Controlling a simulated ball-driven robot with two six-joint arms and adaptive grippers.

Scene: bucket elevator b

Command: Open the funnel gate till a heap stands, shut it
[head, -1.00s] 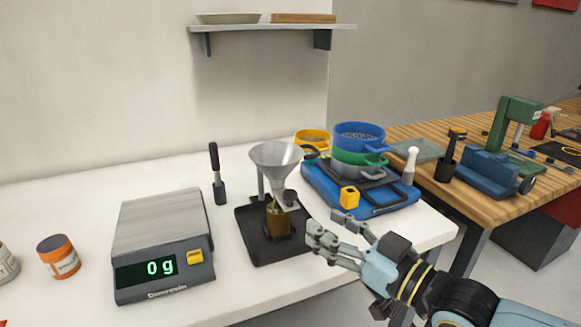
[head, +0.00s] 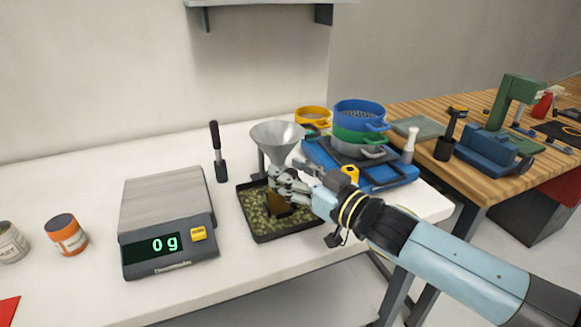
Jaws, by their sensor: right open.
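The grey metal funnel (head: 277,138) stands on its post over a black tray (head: 262,239). Green-brown granules (head: 258,222) cover much of the tray floor. A brown block-like shape (head: 276,204) stands in the tray below the funnel; I cannot tell whether it is a heap or a container. My right gripper (head: 280,179) is open at the funnel's lower end. It hides the spout and the gate, so I cannot tell whether it touches the gate or how the gate stands. My left gripper is not in view.
A scale (head: 168,232) reading 0 g stands left of the tray, with an orange jar (head: 66,236) farther left. A dark-handled tool (head: 218,150) stands behind. Stacked sieves (head: 358,127) on a blue tray (head: 318,151) crowd the right. Clear table lies between jar and scale.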

